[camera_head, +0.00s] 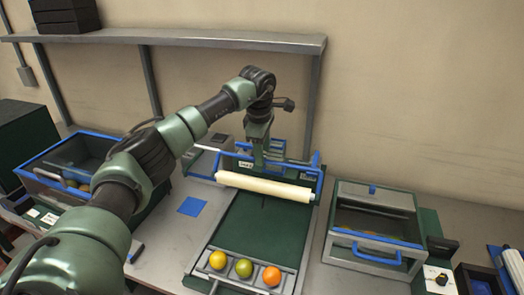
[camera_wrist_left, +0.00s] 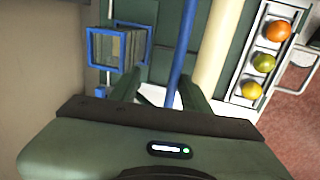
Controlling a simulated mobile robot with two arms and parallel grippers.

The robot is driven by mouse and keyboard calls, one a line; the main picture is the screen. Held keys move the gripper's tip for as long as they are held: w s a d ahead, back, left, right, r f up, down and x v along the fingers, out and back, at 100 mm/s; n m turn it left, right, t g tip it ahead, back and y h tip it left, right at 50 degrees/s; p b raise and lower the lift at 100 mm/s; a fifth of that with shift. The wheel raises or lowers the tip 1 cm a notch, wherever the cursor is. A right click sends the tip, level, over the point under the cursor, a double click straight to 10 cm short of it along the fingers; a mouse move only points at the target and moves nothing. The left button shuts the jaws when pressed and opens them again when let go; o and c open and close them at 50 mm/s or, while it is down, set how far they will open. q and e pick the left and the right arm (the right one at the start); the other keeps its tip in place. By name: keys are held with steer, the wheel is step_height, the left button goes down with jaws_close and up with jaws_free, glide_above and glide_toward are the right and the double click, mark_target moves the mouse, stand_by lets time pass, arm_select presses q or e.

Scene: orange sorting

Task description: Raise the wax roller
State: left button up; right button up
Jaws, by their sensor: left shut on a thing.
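The wax roller (camera_head: 264,187) is a long cream cylinder lying crosswise over the far end of the green sorting bed (camera_head: 250,226). Its blue frame (camera_head: 316,165) stands around and behind it. My left gripper (camera_head: 262,158) points down just behind the cylinder and is shut on the blue bar of the frame. In the left wrist view the blue bar (camera_wrist_left: 181,48) runs between the fingers (camera_wrist_left: 165,92), and the cream roller (camera_wrist_left: 216,50) lies beside it, apart from the fingers. Whether the roller touches the bed cannot be told. My right gripper is not in view.
An orange (camera_head: 271,276), a green fruit (camera_head: 244,268) and a yellow fruit (camera_head: 217,260) sit in a tray at the bed's near end. A blue-rimmed crate (camera_head: 60,181) stands left, a drawer box (camera_head: 375,226) right. A shelf (camera_head: 180,37) runs above.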

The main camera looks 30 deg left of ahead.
arm_select(q)
steer(key=shift+r, duration=0.15)
stand_by(0.4)
steer(key=r, duration=0.2)
steer(key=s+r+b, duration=0.1)
steer(key=r, duration=0.1)
steer(key=r+b, duration=0.1)
steer(key=r, duration=0.1)
steer(key=shift+s+d+r, duration=0.2)
steer(key=shift+d+r, duration=0.05)
steer(key=shift+r, duration=0.45)
steer(key=shift+s+f, duration=0.15)
